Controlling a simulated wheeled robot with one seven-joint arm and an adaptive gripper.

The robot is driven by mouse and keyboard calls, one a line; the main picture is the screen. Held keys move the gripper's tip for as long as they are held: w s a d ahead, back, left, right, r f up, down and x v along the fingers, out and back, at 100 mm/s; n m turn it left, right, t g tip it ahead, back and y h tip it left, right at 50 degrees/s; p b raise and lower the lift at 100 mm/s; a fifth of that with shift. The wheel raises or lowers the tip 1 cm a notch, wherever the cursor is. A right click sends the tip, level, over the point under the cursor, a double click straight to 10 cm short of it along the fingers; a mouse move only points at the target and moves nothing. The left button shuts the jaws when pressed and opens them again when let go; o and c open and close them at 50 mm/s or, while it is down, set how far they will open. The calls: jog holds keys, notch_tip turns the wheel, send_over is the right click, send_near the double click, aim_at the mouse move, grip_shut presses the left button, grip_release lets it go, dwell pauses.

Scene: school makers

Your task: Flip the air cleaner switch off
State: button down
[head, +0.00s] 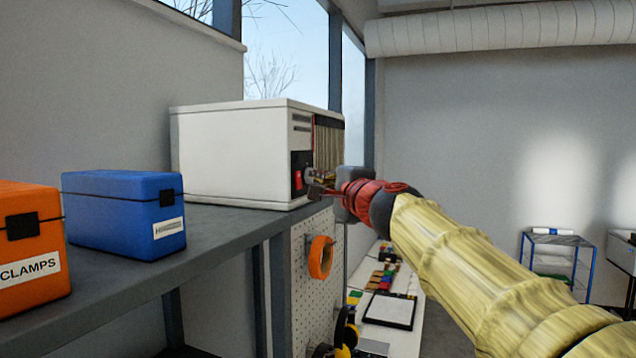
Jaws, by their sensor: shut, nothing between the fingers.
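The air cleaner (235,155) is a white box on the grey shelf, with a vented, pleated front facing right. Its red switch (298,179) sits on a black panel low on the front, near the corner. My gripper (314,190) is shut and empty, right beside the switch at its lower right. I cannot tell whether the fingertips touch the switch or its panel. The switch's on or off position is too small to read. My arm comes in from the lower right and hides part of the lower front of the air cleaner.
A blue box (105,215) and an orange box labelled CLAMPS (22,285) stand on the shelf (200,235) to the left. Below hangs a pegboard (300,285) with a roll of orange tape (320,257). A blue-framed rack (560,255) stands far right.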

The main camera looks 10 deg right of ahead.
jog(key=s+d+r+b, duration=0.1)
jog(key=s+d, duration=0.1)
jog(key=s, duration=0.8)
jog(key=shift+s+d, duration=0.25)
jog(key=shift+s, duration=0.1)
